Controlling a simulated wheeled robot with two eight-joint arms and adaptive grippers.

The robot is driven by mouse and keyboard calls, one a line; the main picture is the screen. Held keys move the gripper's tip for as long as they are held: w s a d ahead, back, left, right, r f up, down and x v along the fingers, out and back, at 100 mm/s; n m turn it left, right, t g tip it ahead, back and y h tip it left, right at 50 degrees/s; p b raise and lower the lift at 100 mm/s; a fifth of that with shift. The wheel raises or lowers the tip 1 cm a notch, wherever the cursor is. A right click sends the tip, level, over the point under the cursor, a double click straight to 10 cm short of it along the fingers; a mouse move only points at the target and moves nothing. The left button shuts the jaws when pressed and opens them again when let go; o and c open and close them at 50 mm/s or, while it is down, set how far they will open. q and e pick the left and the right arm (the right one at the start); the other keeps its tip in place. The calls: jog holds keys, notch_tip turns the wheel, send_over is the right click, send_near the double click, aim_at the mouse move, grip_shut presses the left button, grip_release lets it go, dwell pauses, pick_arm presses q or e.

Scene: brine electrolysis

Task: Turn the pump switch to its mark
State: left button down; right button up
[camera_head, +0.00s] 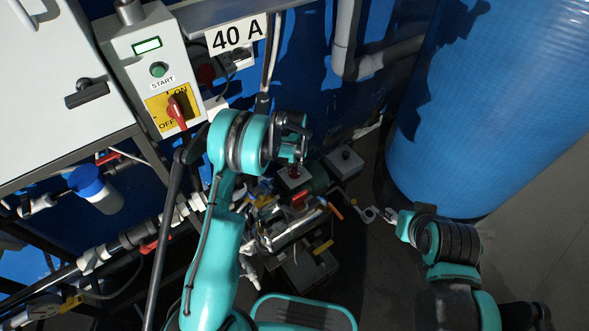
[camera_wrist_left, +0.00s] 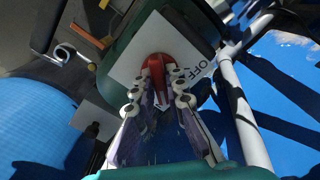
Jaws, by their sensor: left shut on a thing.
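The pump switch is a red knob (camera_wrist_left: 157,68) on a white plate (camera_wrist_left: 130,72) lettered OFF, set on a dark green housing. My left gripper (camera_wrist_left: 162,88) is shut on the knob, with fingers on both sides. Part of the knob is hidden between the fingers, and I cannot read any other mark on the plate. In the head view, my left gripper (camera_head: 294,158) reaches down over the white plate (camera_head: 292,181), and the wrist covers part of it. My right gripper (camera_head: 384,214) is low beside the blue tank, with its jaw state unclear.
A grey box (camera_head: 138,65) with a START button and another red OFF switch (camera_head: 177,110) stands at upper left. A blue tank (camera_head: 490,110) fills the right. Pipes (camera_head: 120,245) run along the lower left. A small grey box (camera_head: 344,161) sits just right of the pump.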

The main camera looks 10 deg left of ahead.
pick_arm(q)
jog(key=n+b, duration=0.1)
jog(key=n, duration=0.2)
jog(key=n+b, duration=0.1)
jog(key=n, duration=0.8)
jog(key=shift+n+b, duration=0.45)
jog(key=shift+n, duration=1.65)
jog(key=c, duration=1.6)
grip_release()
jog(key=shift+o, duration=0.2)
jog(key=shift+r, duration=0.1)
